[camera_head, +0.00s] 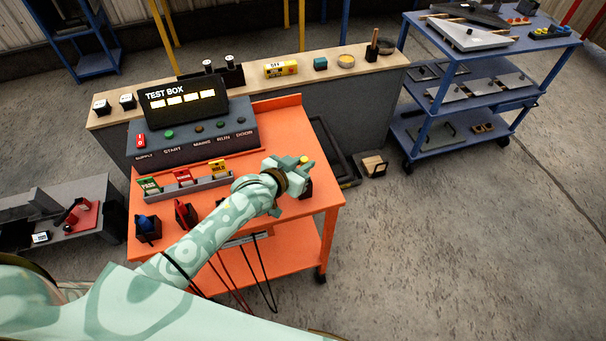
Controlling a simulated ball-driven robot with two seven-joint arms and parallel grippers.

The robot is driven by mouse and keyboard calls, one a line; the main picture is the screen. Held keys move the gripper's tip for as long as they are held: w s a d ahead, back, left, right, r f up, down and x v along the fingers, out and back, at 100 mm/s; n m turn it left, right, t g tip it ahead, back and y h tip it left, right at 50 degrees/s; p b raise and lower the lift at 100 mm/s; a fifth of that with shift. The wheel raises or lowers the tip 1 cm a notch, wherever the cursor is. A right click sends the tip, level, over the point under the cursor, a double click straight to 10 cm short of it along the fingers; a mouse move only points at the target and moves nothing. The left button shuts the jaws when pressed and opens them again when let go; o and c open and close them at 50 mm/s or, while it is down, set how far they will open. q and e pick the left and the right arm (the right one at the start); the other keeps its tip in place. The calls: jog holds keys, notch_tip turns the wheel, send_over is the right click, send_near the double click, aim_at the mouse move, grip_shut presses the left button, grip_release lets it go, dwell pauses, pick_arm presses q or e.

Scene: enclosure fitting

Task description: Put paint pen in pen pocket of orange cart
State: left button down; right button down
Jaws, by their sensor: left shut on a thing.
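The orange cart (316,222) stands in the middle, its top bearing a test box. My left arm reaches in from the lower left, and its gripper (299,174) is over the right part of the cart top. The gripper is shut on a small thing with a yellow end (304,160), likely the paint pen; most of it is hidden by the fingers. A dark holder (306,189) shows partly behind the gripper; I cannot tell whether it is the pen pocket or whether the pen touches it. My right gripper is not in view.
The test box (190,133) and a rack of coloured tags (188,186) fill the cart's back and left. A wooden-topped bench (250,76) stands behind; a blue shelf cart (470,95) is at right.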

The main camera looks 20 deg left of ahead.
pick_arm(q)
notch_tip(320, 180, down, 3)
jog(key=shift+f+b, duration=0.2)
jog(key=shift+b, duration=0.35)
jog(key=c, duration=1.3)
grip_release()
jog(key=shift+r, duration=0.1)
jog(key=shift+c, duration=0.2)
jog(key=shift+s, duration=0.1)
jog(key=p+v, duration=0.3)
jog(key=v, duration=0.9)
jog(key=shift+d+r, duration=0.1)
